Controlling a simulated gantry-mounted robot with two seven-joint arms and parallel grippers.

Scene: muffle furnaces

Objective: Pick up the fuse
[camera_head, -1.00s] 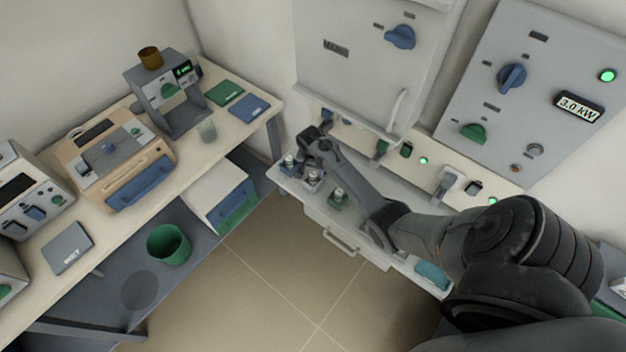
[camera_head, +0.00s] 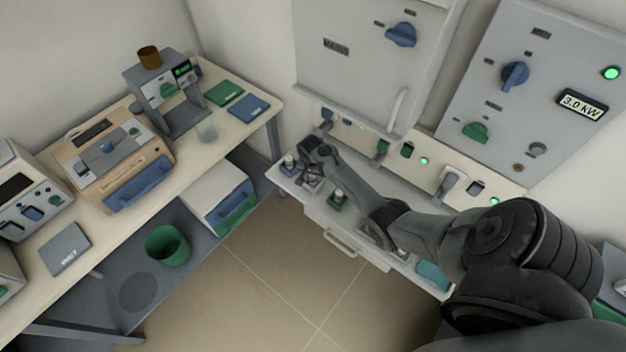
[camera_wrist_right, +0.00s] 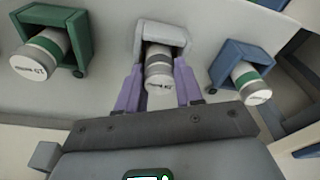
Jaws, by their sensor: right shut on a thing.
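Three white fuses stand in small holders on the shelf under the wall panel. In the right wrist view the middle fuse (camera_wrist_right: 159,72), with a grey band, sits in a grey holder (camera_wrist_right: 163,36). My right gripper (camera_wrist_right: 159,88) has its two purple fingers on either side of this fuse and is shut on it. In the head view my right gripper (camera_head: 312,176) is over the middle holder and largely hides that fuse. My left gripper is in neither view.
The grey panel door (camera_head: 365,70) hangs above the shelf. A bench (camera_head: 215,145) with instruments stands at left.

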